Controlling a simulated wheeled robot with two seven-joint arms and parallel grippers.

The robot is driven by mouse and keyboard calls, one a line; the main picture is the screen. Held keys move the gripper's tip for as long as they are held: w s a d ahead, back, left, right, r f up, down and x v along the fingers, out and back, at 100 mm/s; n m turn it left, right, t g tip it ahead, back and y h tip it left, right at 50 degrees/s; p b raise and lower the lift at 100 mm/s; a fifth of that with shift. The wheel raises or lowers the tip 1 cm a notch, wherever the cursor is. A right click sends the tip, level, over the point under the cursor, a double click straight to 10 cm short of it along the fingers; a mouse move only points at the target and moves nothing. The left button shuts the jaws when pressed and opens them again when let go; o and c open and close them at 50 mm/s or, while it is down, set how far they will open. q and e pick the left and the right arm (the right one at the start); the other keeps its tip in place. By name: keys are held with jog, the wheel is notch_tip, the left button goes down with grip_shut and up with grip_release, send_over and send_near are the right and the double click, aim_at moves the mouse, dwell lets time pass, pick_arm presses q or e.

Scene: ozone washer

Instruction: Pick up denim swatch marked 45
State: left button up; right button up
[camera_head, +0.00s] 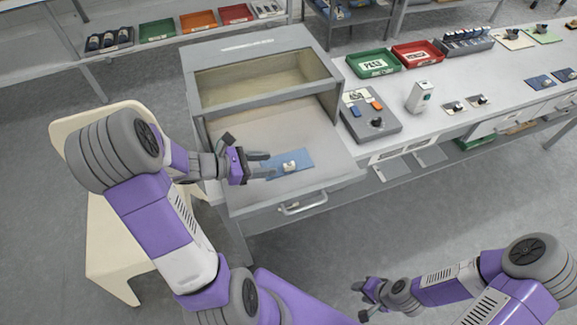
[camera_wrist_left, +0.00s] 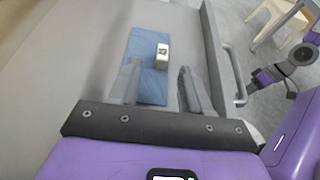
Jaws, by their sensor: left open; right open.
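The denim swatch (camera_head: 302,156) is a flat blue rectangle lying in the pulled-out grey drawer (camera_head: 240,198) of the washer cabinet. A small white block (camera_head: 289,166) with a dark marking sits on it; the number is too small to read. In the left wrist view the swatch (camera_wrist_left: 142,45) and block (camera_wrist_left: 162,56) lie ahead, between the finger lines. My left gripper (camera_head: 267,164) is open and empty, with its fingertips over the swatch's near end; I cannot tell whether they touch it. My right gripper (camera_head: 365,299) is open and empty, low in front of the bench.
The drawer has a front wall with a handle (camera_head: 303,204). The cabinet (camera_head: 250,43) rises behind it. A cream chair (camera_head: 105,230) is at left.

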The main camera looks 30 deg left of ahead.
aim_at(288, 164)
pick_arm(q)
jog(key=b+x, duration=0.2)
jog(key=x, duration=0.4)
jog(key=shift+d+f, duration=0.35)
jog(key=shift+d, duration=0.05)
jog(key=shift+w+d, duration=0.15)
jog(key=shift+w, duration=0.05)
jog(key=shift+c, duration=0.3)
grip_shut()
